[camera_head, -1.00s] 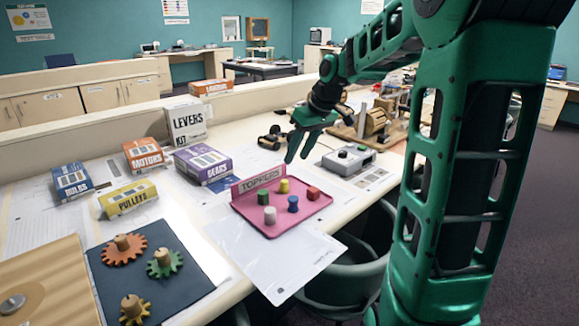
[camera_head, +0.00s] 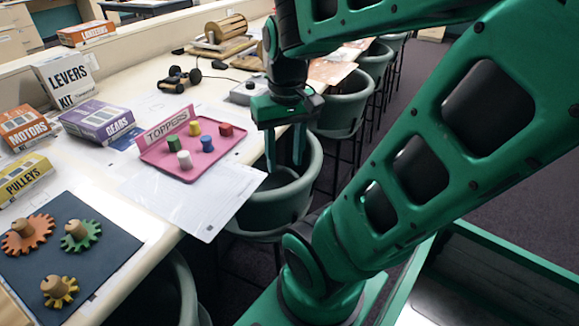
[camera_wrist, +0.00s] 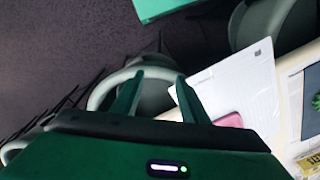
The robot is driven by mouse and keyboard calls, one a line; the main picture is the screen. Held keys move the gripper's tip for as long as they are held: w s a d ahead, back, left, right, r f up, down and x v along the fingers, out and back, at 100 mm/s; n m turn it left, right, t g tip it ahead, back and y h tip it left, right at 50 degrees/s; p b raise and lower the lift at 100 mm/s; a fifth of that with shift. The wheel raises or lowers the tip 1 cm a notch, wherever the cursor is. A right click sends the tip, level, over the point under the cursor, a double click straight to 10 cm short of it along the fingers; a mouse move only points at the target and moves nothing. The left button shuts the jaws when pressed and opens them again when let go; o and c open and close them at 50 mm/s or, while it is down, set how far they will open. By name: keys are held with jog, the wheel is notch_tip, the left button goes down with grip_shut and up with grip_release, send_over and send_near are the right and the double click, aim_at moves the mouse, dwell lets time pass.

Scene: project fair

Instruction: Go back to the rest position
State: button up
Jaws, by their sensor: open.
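My gripper (camera_head: 284,150) is open and empty in the head view. It points down beyond the table's front edge, above a green chair (camera_head: 268,200) and to the right of the pink toppers tray (camera_head: 232,158). In the wrist view my gripper's two fingers (camera_wrist: 157,98) stand apart with nothing between them. The wrist view also shows the chair's curved back (camera_wrist: 110,88) behind the fingers and a corner of the pink tray (camera_wrist: 229,120).
The tray holds several coloured pegs and a "TOPPERS" sign (camera_head: 168,126). A white sheet (camera_head: 205,205) overhangs the table edge. Gears lie on a dark mat (camera_head: 110,255) at left, with kit boxes behind, such as Levers (camera_head: 66,80). More chairs (camera_head: 345,105) line the table's front.

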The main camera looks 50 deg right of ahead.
jog(key=s, duration=0.1)
jog(key=s+f, duration=0.1)
jog(key=s, duration=0.1)
jog(key=shift+s+a+f+m+g, duration=0.2)
jog(key=shift+a+m+g, duration=0.1)
jog(key=shift+a+m, duration=0.1)
